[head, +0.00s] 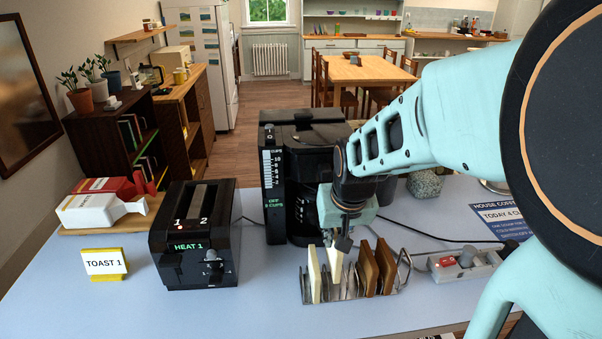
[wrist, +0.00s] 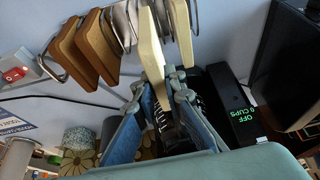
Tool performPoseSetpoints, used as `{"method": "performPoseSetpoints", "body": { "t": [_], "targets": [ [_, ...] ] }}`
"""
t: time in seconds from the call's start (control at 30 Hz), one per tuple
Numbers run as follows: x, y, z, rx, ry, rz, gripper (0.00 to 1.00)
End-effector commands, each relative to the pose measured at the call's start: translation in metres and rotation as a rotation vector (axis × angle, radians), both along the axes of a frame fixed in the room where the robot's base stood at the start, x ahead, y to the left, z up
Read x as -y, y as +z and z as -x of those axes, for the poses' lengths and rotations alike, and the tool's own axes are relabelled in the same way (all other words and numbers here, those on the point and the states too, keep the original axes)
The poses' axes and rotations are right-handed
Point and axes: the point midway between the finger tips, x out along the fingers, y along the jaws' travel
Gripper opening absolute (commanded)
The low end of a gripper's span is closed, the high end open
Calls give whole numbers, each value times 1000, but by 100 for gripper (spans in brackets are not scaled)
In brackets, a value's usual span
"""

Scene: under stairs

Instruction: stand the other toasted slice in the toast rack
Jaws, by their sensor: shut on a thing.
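The wire toast rack (head: 404,266) stands on the table in front of the coffee maker. Two brown slices (head: 368,267) stand in its right part, and a pale slice (head: 314,273) stands at its left end. My gripper (head: 341,243) is shut on another pale slice (head: 335,264), upright between that pale slice and the brown ones. In the wrist view my gripper (wrist: 166,75) pinches the held slice (wrist: 150,42) by its edge; its far end reaches among the rack wires (wrist: 122,28). Whether it rests on the rack's base is hidden.
The coffee maker (head: 290,180) is close behind my gripper. A power strip (head: 464,264) lies right of the rack. The table front is clear.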

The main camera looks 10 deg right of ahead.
Motion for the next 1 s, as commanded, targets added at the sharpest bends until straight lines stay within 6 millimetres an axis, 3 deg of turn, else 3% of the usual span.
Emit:
{"method": "performPoseSetpoints", "body": {
  "t": [0.03,0.5,0.97,1.0],
  "targets": [
    [0,-10,0,0,0,0,0],
    [1,-56,0,-1,-1,0,0],
    [0,-63,0,-1,-1,0,0],
    [0,-63,0,-1,-1,0,13]
  ]
}}
